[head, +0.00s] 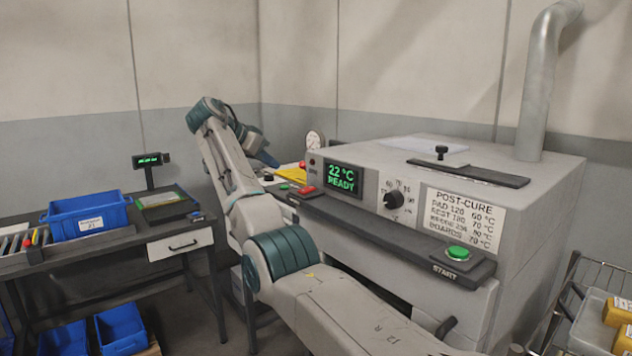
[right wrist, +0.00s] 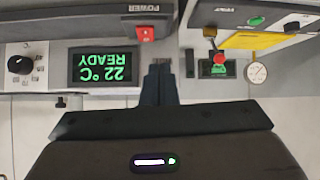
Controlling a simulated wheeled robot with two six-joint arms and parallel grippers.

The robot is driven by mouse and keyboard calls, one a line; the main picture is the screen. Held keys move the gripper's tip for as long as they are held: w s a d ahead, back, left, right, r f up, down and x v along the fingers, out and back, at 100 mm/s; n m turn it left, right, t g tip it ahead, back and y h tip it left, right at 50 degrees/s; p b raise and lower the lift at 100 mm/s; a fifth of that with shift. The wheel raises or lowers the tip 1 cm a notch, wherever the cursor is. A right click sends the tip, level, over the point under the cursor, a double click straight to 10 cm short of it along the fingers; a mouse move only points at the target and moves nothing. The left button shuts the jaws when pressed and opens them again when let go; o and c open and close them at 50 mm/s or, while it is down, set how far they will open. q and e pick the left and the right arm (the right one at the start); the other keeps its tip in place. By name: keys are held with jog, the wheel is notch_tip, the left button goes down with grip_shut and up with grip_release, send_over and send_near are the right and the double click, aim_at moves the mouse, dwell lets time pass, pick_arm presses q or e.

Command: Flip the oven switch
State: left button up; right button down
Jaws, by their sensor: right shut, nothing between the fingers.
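The oven (head: 545,190) is a large grey box on the right in the head view; its display (head: 342,179) reads 22 °C READY. The red switch (head: 306,190) sits on the dark front ledge, left of the display. In the right wrist view, which is upside down, the red switch (right wrist: 147,33) shows on a strip marked POWER. My right gripper (right wrist: 160,68) is shut and empty, its fingertips pointing toward the switch with a visible gap in the picture. In the head view the right gripper (head: 266,158) is small, left of the switch. My left gripper is not in view.
The oven front also has a dial (head: 394,199) and a green START button (head: 459,252). A bench with a blue bin (head: 88,214) stands left. A red knob (right wrist: 210,58), yellow sheet (right wrist: 252,41) and gauge (right wrist: 257,72) are beside the oven. A wire rack stands right.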

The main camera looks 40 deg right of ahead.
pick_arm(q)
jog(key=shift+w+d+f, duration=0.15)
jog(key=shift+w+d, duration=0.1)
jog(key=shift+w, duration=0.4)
pick_arm(e)
jog(key=shift+m, duration=0.6)
jog(key=r, duration=0.1)
jog(key=s+r, duration=0.1)
jog(key=d+r, duration=0.1)
jog(key=r, duration=0.1)
jog(key=shift+s, duration=0.25)
jog(key=p, duration=0.2)
send_over(304, 189)
jog(key=f, duration=0.6)
jog(key=shift+a+f, duration=0.1)
jog(key=shift+a, duration=0.1)
notch_tip(304, 189, down, 2)
jog(key=shift+f+p, duration=0.2)
jog(key=shift+p, duration=0.1)
jog(key=shift+d+f, duration=0.1)
jog(key=shift+f, duration=0.7)
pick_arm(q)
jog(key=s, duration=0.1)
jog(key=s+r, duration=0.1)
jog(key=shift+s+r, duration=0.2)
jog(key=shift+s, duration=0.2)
